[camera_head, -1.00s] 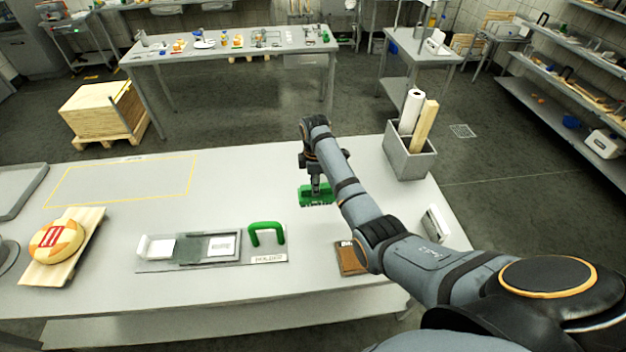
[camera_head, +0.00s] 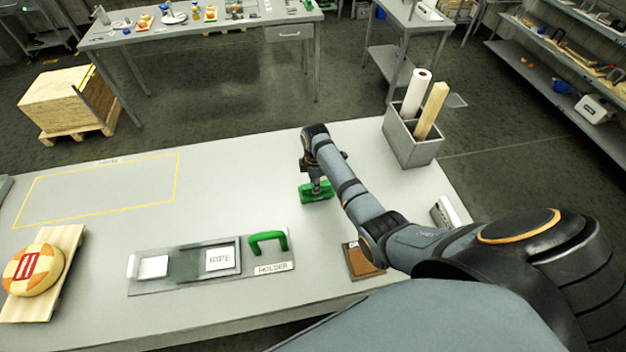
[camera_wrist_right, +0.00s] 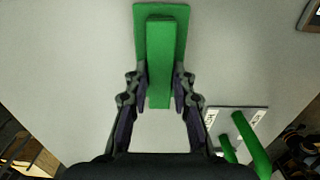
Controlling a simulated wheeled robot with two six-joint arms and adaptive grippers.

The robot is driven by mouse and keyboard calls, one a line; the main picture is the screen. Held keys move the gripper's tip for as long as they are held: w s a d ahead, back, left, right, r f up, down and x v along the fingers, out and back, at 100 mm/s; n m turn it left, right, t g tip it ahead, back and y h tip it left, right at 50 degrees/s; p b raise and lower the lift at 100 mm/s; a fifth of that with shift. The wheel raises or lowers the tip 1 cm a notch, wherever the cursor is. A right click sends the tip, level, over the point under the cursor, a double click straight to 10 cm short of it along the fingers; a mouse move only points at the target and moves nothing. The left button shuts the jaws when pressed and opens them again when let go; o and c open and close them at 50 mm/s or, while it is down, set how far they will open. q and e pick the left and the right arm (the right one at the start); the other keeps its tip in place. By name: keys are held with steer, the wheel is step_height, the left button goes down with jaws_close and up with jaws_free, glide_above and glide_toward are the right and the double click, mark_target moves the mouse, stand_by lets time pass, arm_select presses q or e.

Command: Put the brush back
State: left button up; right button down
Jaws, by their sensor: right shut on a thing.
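The green brush (camera_head: 314,193) is low at or just above the bare table, behind and right of the holder; I cannot tell whether it touches the table. My right gripper (camera_head: 318,183) is shut on it, and the right wrist view shows the brush's green block (camera_wrist_right: 165,60) between both fingers (camera_wrist_right: 160,95). The holder, marked HOLDER (camera_head: 273,268), has a green arch-shaped piece (camera_head: 268,243) standing on it; it shows at the lower right of the wrist view (camera_wrist_right: 240,115). My left gripper is not in view.
A cheese wheel (camera_head: 33,269) lies on a wooden board (camera_head: 62,262) at left. A grey plate with a frame (camera_head: 184,278) adjoins the holder. A brown piece (camera_head: 360,262) lies near the front edge. A grey bin (camera_head: 414,150) holds a roll and a wooden block. Table between is clear.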

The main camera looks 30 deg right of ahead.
steer(key=c, duration=1.6)
jaws_free()
steer(key=shift+s+a+f, duration=0.1)
steer(key=shift+f, duration=0.1)
steer(key=shift+o, duration=1.2)
steer(key=shift+s+r, duration=0.15)
steer(key=shift+s, duration=0.1)
steer(key=shift+o, duration=1.1)
steer(key=shift+s+r, duration=0.2)
steer(key=shift+s, duration=0.15)
steer(key=shift+d, duration=0.2)
steer(key=shift+w, duration=0.25)
step_height(320, 180, up, 5)
steer(key=shift+b, duration=0.95)
arm_select(q)
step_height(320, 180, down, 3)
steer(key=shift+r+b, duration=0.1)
steer(key=shift+b, duration=0.5)
arm_select(e)
step_height(320, 180, up, 7)
steer(key=shift+s, duration=0.15)
